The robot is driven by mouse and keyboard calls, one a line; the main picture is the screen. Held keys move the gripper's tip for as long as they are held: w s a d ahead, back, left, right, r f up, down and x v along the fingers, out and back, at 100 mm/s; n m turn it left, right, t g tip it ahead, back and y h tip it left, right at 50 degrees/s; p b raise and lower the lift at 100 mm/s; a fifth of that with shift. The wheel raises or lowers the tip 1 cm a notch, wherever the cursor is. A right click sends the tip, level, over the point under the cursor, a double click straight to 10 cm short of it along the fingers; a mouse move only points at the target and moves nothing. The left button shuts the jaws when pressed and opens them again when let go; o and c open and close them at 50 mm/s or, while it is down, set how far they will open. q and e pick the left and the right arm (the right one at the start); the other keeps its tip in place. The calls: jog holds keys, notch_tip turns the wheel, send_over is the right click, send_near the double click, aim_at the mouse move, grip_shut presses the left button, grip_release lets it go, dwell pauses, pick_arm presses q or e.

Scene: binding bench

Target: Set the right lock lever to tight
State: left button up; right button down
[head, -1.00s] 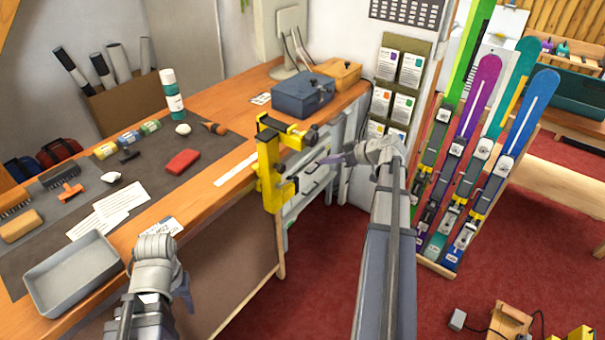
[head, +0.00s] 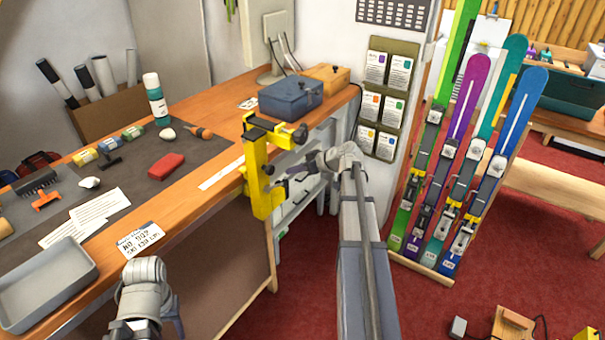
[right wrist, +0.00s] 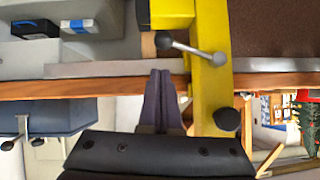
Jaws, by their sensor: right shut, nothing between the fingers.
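The yellow vise (head: 262,165) is fixed at the bench's front edge. In the right wrist view, a grey lever (right wrist: 192,49) crosses its yellow body (right wrist: 214,85), with a dark knob at the left end and a pale ball at the right. I cannot tell its setting. My right gripper (head: 289,180) is shut and empty, just right of the vise's lower part. In the right wrist view its fingertips (right wrist: 161,72) lie together just below the lever's dark end, with no clear contact. My left gripper (head: 178,324) is at the bottom, its fingers mostly hidden by its own wrist.
A blue-grey box (head: 291,96) stands on the bench behind the vise. A grey tray (head: 45,283) lies at the front left. A rack of skis (head: 480,160) stands at the right. The red floor (head: 440,310) between bench and rack is mostly clear.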

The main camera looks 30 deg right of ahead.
jog(key=shift+w+a+f+b, duration=0.1)
jog(key=shift+a+f+b, duration=0.05)
jog(key=shift+f+b, duration=0.4)
jog(key=shift+w+a+f+b, duration=0.1)
jog(key=shift+f+b, duration=0.2)
jog(key=shift+f, duration=0.4)
jog(key=a+f+m+y+b, duration=0.1)
jog(key=f+m+y+b, duration=0.1)
jog(key=b, duration=0.3)
jog(key=s+f+m+y+b, duration=0.1)
jog(key=f+m+y+b, duration=0.1)
jog(key=b, duration=0.3)
jog(key=a+f+m+y+b, duration=0.1)
jog(key=f+m+y+b, duration=0.1)
jog(key=f+y+b, duration=0.1)
jog(key=shift+s+a+f+m+g+b, duration=0.1)
jog(key=shift+a+f+m+g+b, duration=0.1)
jog(key=shift+f+b, duration=0.3)
jog(key=shift+s+a+f+m+g+b, duration=0.1)
jog(key=shift+f+g+b, duration=0.15)
jog(key=shift+b, duration=0.4)
jog(key=shift+s+a+f+b, duration=0.1)
jog(key=shift+a+b, duration=0.25)
jog(key=shift+a, duration=0.1)
jog(key=shift+s+a+f, duration=0.25)
jog(key=shift+a, duration=0.3)
jog(key=shift+a+b, duration=0.1)
jog(key=shift+b, duration=0.2)
